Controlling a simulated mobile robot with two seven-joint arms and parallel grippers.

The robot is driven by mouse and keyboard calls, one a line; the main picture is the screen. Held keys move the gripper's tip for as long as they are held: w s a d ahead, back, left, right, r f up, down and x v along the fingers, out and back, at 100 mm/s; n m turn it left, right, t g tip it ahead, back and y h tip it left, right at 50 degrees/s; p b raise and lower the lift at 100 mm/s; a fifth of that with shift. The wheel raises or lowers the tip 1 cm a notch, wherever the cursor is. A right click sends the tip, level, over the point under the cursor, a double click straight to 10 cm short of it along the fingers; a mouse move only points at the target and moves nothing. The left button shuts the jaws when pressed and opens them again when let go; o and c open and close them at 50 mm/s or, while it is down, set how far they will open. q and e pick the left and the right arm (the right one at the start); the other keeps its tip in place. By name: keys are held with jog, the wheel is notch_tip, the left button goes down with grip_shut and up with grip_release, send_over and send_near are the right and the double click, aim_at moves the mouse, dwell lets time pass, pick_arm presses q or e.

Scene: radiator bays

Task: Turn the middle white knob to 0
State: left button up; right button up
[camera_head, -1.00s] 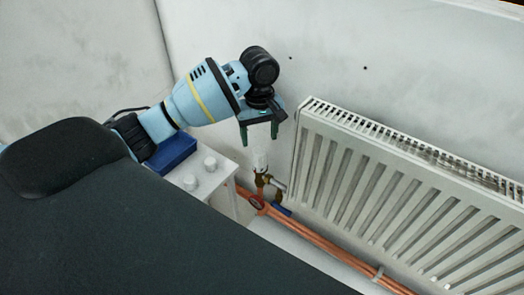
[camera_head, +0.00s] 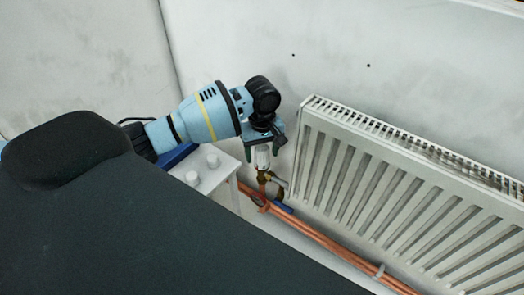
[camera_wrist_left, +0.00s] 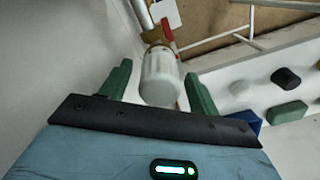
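The white knob (camera_head: 262,157) sits on top of the valve and copper pipe at the left end of the radiator. It is a ribbed white cylinder in the left wrist view (camera_wrist_left: 160,80). My left gripper (camera_head: 263,150) is above it and pointing down, with its green fingers apart, one on each side of the knob. In the left wrist view the open fingers (camera_wrist_left: 158,72) flank the knob with visible gaps, and neither clearly touches it. The knob's scale marks are too small to read. My right gripper is not in view.
The white radiator (camera_head: 400,190) stands close on the right, with the wall behind. A small white table (camera_head: 220,176) at left carries white pieces (camera_head: 212,160) and a blue block (camera_head: 178,155). Copper pipes (camera_head: 320,238) and a blue handle (camera_head: 284,209) lie below the valve.

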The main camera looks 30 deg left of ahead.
pick_arm(q)
jog(key=c, duration=0.9)
jog(key=shift+m, duration=0.4)
